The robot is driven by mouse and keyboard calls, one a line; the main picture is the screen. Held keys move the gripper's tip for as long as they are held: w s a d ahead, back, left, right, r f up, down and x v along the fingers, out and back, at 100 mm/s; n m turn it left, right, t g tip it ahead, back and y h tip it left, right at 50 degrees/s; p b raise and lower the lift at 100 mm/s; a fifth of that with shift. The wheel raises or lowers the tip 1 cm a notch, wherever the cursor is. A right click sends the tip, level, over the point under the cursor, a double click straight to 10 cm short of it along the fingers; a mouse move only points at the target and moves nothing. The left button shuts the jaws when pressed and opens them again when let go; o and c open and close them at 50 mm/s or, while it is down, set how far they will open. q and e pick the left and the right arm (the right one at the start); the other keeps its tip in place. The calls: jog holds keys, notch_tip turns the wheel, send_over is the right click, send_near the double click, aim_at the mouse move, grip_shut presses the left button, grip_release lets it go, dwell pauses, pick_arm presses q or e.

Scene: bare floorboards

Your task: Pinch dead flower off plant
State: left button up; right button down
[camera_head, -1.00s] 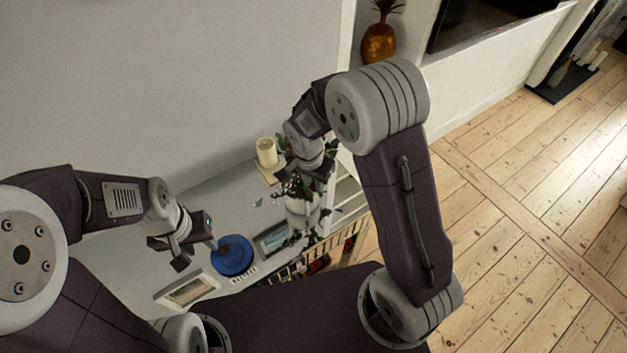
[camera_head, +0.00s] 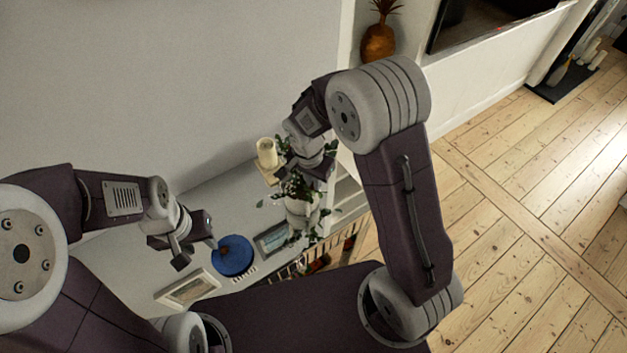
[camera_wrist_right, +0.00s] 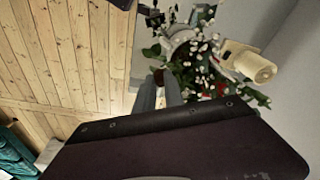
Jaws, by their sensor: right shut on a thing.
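The plant (camera_head: 296,188) has trailing green leaves and stands in a white pot (camera_head: 301,207) on the pale shelf, under my right arm. In the right wrist view the plant (camera_wrist_right: 185,72) shows green leaves, many small white blooms and some red spots. My right gripper (camera_head: 316,172) is at the plant's top. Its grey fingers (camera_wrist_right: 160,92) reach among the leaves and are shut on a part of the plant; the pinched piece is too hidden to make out. My left gripper (camera_head: 196,250) is open and empty, left of the plant, near a blue round object.
A cream candle (camera_head: 266,152) on a wooden block stands close behind the plant. The blue round object (camera_head: 233,255) and picture frames (camera_head: 187,288) lie on the shelf to the left. A wall rises behind. A pineapple ornament (camera_head: 379,42) stands further back. Floorboards at right are clear.

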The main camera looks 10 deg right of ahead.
jog(key=shift+r+p, duration=1.75)
jog(key=shift+r, duration=0.75)
